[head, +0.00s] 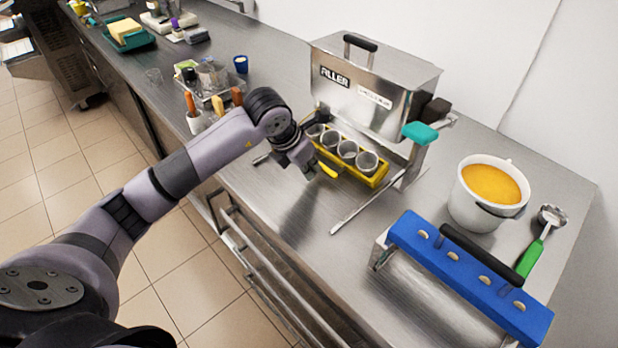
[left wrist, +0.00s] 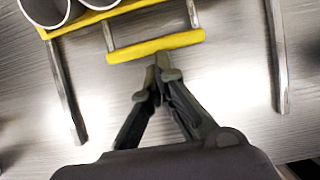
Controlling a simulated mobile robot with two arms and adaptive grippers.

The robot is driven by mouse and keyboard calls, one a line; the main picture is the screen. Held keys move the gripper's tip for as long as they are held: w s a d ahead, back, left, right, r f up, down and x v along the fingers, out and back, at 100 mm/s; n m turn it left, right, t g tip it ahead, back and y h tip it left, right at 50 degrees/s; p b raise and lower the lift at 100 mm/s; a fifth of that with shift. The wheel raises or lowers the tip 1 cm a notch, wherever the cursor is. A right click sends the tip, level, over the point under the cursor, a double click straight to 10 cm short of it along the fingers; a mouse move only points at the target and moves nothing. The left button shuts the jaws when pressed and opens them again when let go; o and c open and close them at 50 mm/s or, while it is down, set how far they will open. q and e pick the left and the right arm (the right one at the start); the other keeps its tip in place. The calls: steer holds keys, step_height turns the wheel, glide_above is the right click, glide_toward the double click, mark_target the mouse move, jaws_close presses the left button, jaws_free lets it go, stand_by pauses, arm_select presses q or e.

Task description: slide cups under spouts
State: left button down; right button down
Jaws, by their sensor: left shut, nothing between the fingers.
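Several grey cups (head: 347,150) stand upright in a row in a yellow rack (head: 375,181) at the front of the steel filler (head: 375,90). The spouts are hidden. A yellow handle (head: 328,170) sticks out from the rack on thin rods towards the counter front. My left gripper (head: 310,174) is beside this handle. In the left wrist view, the shut, empty fingertips (left wrist: 161,72) are at the near edge of the handle (left wrist: 155,45), touching it or almost so. Two cups (left wrist: 70,8) show in part there. My right gripper is out of view.
Two metal rails (head: 365,205) run forward on the counter on either side of the handle. A blue mould holder (head: 465,275), a white bucket of orange liquid (head: 489,190) and a green-handled scoop (head: 535,250) stand right. Tools and containers (head: 208,85) stand left.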

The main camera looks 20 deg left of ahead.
mark_target(323, 166)
arm_select(q)
steer(key=shift+w+d+b, duration=0.25)
steer(key=shift+w+d, duration=0.2)
steer(key=shift+w, duration=0.6)
steer(key=shift+w+d+b, duration=0.3)
steer(key=shift+w+d, duration=0.1)
steer(key=shift+w, duration=0.6)
steer(key=shift+w+d+b, duration=0.25)
steer(key=shift+w+d, duration=0.2)
steer(key=shift+w, duration=0.6)
steer(key=shift+s+d, duration=0.1)
steer(key=shift+s, duration=1)
steer(key=shift+s+a, duration=0.25)
steer(key=shift+s, duration=0.3)
steer(key=shift+s+p+v, duration=0.2)
steer(key=shift+p+v, duration=1.25)
steer(key=shift+v, duration=1.4)
steer(key=shift+s+a+f, duration=0.1)
